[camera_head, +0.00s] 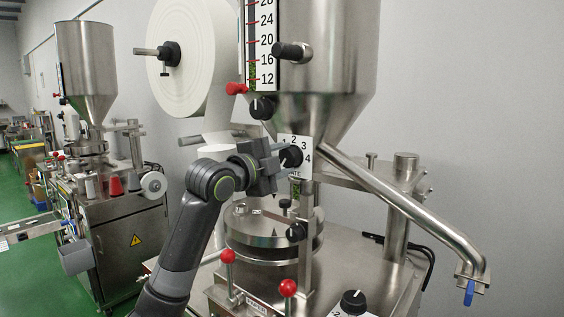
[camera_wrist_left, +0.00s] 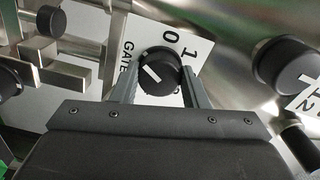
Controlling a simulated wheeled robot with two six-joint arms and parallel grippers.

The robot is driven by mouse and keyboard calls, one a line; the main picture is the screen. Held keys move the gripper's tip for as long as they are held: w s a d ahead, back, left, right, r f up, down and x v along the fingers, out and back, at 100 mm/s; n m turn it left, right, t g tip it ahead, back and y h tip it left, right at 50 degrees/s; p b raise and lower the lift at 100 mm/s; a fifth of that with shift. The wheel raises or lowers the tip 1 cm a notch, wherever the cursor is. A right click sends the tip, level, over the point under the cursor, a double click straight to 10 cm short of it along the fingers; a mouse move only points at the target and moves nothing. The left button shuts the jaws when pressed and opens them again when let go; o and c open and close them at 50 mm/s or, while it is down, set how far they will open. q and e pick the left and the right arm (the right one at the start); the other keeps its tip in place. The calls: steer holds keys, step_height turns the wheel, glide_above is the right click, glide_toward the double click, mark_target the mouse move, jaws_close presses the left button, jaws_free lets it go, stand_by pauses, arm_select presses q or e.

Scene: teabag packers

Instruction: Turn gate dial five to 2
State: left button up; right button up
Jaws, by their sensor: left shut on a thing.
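The gate dial is a black round knob (camera_head: 293,155) on a white plate (camera_head: 305,147) below the steel hopper. The numerals 2, 3 and 4 show on the plate, with part of "GATE" below. My left gripper (camera_head: 284,159) comes in from the left and is shut on this knob. In the left wrist view, the knob (camera_wrist_left: 160,80) sits between the two grey fingers, with 0 and 1 on its plate (camera_wrist_left: 188,43). A white pointer line shows on the knob's face, but I cannot tell which numeral it marks. My right gripper is out of view.
Another black knob (camera_head: 262,107) and a red-marked level gauge (camera_head: 263,45) are above. A steel chute (camera_head: 410,205) slopes right. Red ball handles (camera_head: 288,288) and a lower dial (camera_head: 353,302) stand in front. A second packing machine (camera_head: 120,235) is at left.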

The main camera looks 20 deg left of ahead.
arm_select(q)
steer(key=m, duration=0.5)
steer(key=shift+m+b, duration=0.3)
steer(key=shift+b, duration=0.05)
steer(key=m, duration=0.5)
steer(key=shift+m+b, duration=0.3)
steer(key=shift+b, duration=0.05)
steer(key=o, duration=1)
steer(key=shift+r, duration=0.1)
steer(key=shift+c, duration=0.2)
steer(key=shift+s, duration=0.1)
steer(key=b+v, duration=0.5)
steer(key=v, duration=1.2)
steer(key=shift+b, duration=0.4)
